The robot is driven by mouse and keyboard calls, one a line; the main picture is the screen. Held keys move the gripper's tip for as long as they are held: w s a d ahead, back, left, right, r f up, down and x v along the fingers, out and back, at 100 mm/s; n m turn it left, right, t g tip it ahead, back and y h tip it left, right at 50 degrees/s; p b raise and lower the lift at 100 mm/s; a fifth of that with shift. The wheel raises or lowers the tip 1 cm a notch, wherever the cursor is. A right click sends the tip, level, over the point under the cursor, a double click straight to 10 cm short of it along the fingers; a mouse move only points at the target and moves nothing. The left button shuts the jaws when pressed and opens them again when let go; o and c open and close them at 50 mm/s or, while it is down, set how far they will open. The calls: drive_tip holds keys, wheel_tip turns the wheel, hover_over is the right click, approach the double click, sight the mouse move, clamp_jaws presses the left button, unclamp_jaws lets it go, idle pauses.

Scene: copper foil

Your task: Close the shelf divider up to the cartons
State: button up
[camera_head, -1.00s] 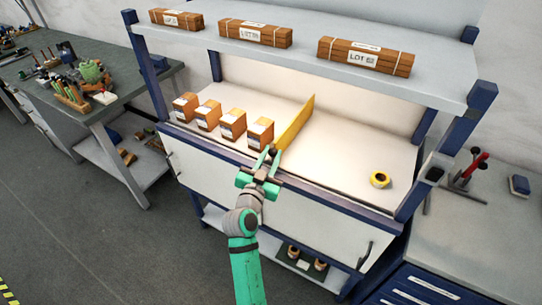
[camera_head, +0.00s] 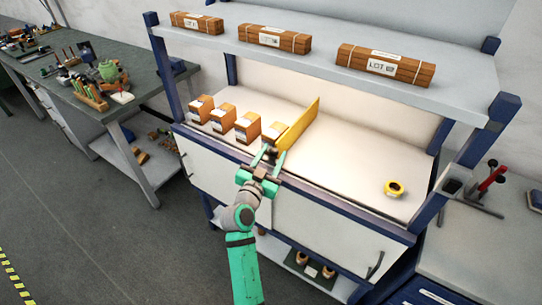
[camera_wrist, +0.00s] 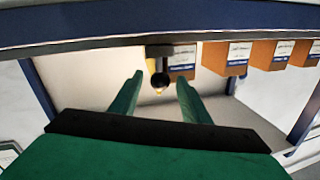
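The yellow shelf divider (camera_head: 301,124) stands upright on the pale shelf, just right of the row of cartons. The nearest carton (camera_head: 273,134) is close beside it; I cannot tell whether they touch. The other cartons (camera_head: 247,127) stand in a spaced row to the left. My gripper (camera_head: 273,156) is at the divider's front end. In the wrist view the two green fingers (camera_wrist: 158,80) are apart, with a dark round knob (camera_wrist: 160,81) between their tips. The divider's thin yellow edge (camera_wrist: 152,66) shows behind it, beside a carton (camera_wrist: 181,64).
The upper shelf (camera_head: 330,48) with bundled lots overhangs the back. A tool bench (camera_head: 130,100) stands left and another bench (camera_head: 490,240) right.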

drive_tip(key=v, duration=1.1)
drive_tip(key=shift+w, duration=0.1)
idle(0.5)
drive_tip(key=s+a+f+n+g+y, duration=0.1)
drive_tip(key=s+f+n+y, duration=0.6)
drive_tip(key=s+f, duration=1.2)
drive_tip(key=d+r+v, duration=0.1)
drive_tip(key=v, duration=2.4)
drive_tip(key=shift+d+r+y, duration=0.25)
drive_tip(key=shift+d+y, duration=0.05)
drive_tip(key=shift+d, duration=0.05)
drive_tip(key=shift+s, duration=0.1)
